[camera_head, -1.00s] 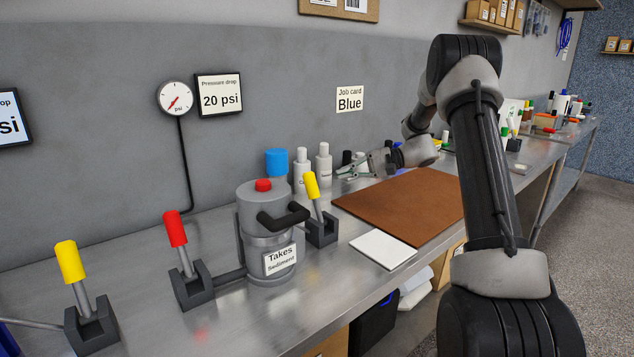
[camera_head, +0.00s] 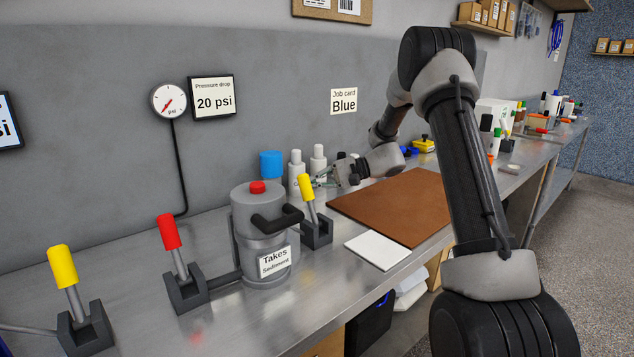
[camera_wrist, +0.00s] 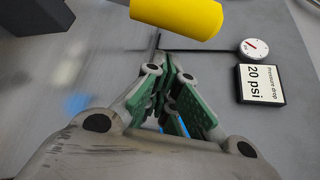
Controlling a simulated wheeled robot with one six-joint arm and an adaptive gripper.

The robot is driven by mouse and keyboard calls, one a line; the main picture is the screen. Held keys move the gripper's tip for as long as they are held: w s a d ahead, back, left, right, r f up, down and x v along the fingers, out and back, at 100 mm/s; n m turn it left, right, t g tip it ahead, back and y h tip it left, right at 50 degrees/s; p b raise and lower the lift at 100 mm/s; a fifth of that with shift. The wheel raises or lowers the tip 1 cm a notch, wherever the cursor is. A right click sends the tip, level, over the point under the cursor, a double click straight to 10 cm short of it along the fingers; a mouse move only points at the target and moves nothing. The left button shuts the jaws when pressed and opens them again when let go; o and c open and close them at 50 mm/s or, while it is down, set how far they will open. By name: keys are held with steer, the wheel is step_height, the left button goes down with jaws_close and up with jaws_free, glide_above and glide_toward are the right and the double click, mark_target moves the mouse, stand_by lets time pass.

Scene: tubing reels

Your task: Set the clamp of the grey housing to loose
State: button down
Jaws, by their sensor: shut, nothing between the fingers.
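The grey housing (camera_head: 258,212) stands on the steel bench, a cylinder with a red button on its lid and a label reading "Takes Sediment". A black clamp handle (camera_head: 277,219) sticks out from its upper front, pointing right. My gripper (camera_head: 318,178) is behind and right of the housing, near the yellow-handled lever (camera_head: 309,196) to its right. In the wrist view my gripper (camera_wrist: 172,98) has its green-padded fingers together and empty. A yellow handle (camera_wrist: 178,15) shows close beyond them at the top. The housing is not clearly seen in the wrist view.
A red-handled lever (camera_head: 174,250) and another yellow-handled lever (camera_head: 70,285) stand left of the housing. White bottles (camera_head: 297,172) and a blue-capped one (camera_head: 270,166) stand behind it. A brown mat (camera_head: 395,205) and a white pad (camera_head: 378,250) lie to the right. A gauge (camera_head: 168,101) hangs on the wall.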

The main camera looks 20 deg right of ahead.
steer(key=shift+s+r, duration=0.3)
steer(key=shift+s, duration=0.55)
steer(key=shift+r, duration=0.1)
steer(key=shift+s+r, duration=0.1)
steer(key=shift+s, duration=0.15)
